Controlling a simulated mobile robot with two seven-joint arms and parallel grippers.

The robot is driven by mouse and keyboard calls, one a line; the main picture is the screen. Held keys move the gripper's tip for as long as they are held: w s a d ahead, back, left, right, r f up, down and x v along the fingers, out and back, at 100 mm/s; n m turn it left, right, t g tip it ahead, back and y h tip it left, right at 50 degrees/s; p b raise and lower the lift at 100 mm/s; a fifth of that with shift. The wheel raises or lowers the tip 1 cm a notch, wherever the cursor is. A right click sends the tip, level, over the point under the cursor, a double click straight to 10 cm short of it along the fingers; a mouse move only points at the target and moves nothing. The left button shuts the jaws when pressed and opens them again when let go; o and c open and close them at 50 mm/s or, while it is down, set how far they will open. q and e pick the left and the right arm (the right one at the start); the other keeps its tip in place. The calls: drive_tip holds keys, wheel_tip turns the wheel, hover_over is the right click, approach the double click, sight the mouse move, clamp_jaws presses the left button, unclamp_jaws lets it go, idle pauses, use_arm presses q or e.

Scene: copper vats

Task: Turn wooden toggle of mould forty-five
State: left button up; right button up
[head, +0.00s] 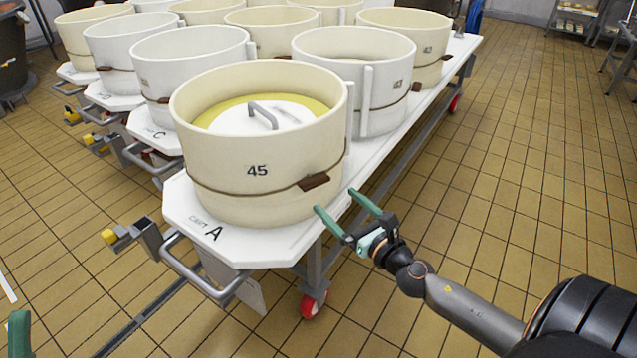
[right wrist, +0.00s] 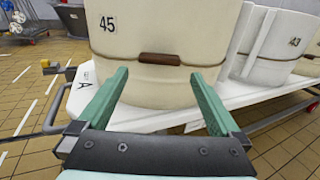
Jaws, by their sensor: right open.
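Mould forty-five (head: 262,145) is a cream round tub with a brown band, standing at the near end of cart A. Its wooden toggle (head: 314,181) is a short brown piece on the band at the tub's lower right. In the right wrist view the toggle (right wrist: 160,59) lies about level, ahead of and between my fingers. My right gripper (head: 342,203) is open and empty, just right of the tub and below the toggle, apart from it. A green finger of my left gripper (head: 19,333) shows at the lower left edge; its other finger is out of view.
Cart A's white top (head: 290,240) has a grey handle (head: 205,275) at its near end. Mould forty-three (head: 355,75) stands just behind, with a white upright strip (head: 367,100). More tubs stand left and behind.

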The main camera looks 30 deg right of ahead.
sight(318, 184)
drive_tip(key=w, duration=0.8)
drive_tip(key=c, duration=1)
